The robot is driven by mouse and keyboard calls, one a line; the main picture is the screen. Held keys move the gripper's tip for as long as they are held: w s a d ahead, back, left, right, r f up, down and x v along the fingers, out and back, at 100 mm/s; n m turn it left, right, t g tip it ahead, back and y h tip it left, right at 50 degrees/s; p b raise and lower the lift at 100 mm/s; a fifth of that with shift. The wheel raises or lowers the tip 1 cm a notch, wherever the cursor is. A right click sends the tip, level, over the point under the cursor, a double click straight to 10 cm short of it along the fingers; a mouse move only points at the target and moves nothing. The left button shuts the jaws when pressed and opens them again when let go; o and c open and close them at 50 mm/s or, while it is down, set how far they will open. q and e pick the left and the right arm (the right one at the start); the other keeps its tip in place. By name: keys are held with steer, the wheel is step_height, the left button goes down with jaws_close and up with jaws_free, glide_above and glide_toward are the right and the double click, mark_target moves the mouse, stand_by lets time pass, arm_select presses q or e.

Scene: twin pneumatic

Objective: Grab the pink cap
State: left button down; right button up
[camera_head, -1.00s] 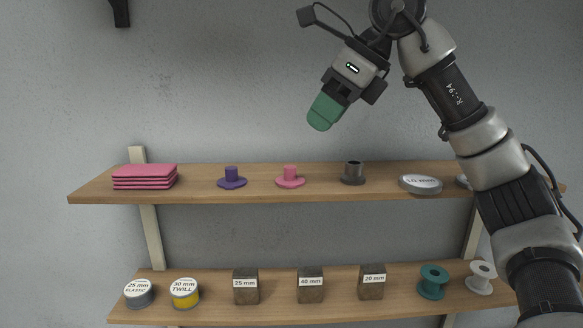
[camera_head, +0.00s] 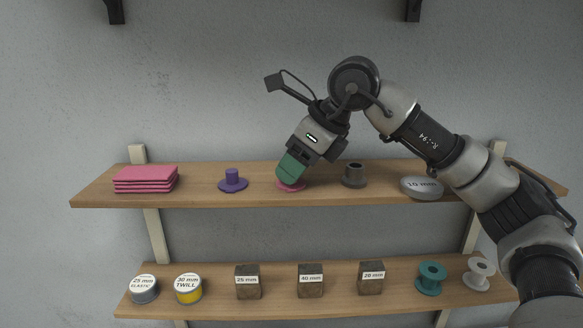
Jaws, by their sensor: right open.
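The pink cap (camera_head: 291,187) stands on the upper shelf, between a purple cap and a dark grey cap. Only part of its wide round base shows. My right gripper (camera_head: 288,175) has green fingertips and points down at the pink cap, covering its upper stem. The jaws are open. I cannot tell from this view whether the fingers are around the stem or just in front of it. My left gripper is not in view.
On the upper shelf (camera_head: 215,199) are a purple cap (camera_head: 232,181), a dark grey cap (camera_head: 354,176), a pink stack (camera_head: 146,179) and a grey round tin (camera_head: 421,188). The lower shelf holds tins, labelled blocks (camera_head: 310,281) and spools (camera_head: 431,278).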

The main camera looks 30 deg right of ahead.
steer(key=shift+a+f, duration=0.2)
jaws_close()
stand_by(0.3)
